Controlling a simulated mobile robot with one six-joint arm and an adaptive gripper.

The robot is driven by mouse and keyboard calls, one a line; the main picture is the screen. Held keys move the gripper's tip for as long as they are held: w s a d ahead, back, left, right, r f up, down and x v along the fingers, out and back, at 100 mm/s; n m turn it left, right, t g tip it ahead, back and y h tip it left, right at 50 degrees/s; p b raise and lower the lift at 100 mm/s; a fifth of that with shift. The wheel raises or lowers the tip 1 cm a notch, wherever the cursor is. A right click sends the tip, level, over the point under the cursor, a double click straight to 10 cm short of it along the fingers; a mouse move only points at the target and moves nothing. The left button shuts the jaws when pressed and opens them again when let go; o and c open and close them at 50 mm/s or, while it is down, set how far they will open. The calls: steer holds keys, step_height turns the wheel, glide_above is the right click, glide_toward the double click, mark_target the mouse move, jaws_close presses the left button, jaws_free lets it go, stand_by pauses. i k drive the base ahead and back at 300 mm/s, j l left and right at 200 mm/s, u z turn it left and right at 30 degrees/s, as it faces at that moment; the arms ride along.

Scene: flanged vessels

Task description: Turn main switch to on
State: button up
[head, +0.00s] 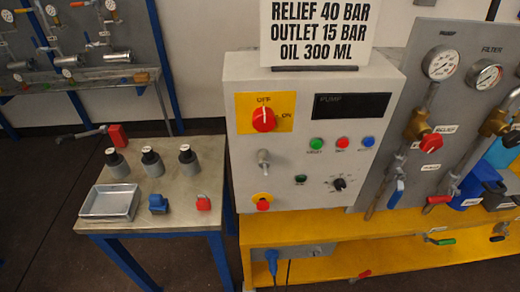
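The main switch (264,120) is a red rotary knob on a yellow plate, at the upper left of a grey control box. The plate (284,101) reads OFF above the knob and ON to its right. A pale mark on the knob seems to point up toward OFF. Nothing touches the knob. My gripper is not in view.
The control box (239,172) stands on a yellow bench (262,235). A small table (138,216) at left bears a tray (111,203) and bottles. Gauges and valves are at right.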

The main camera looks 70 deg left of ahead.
mark_target(264, 120)
steer(key=u, duration=2.2)
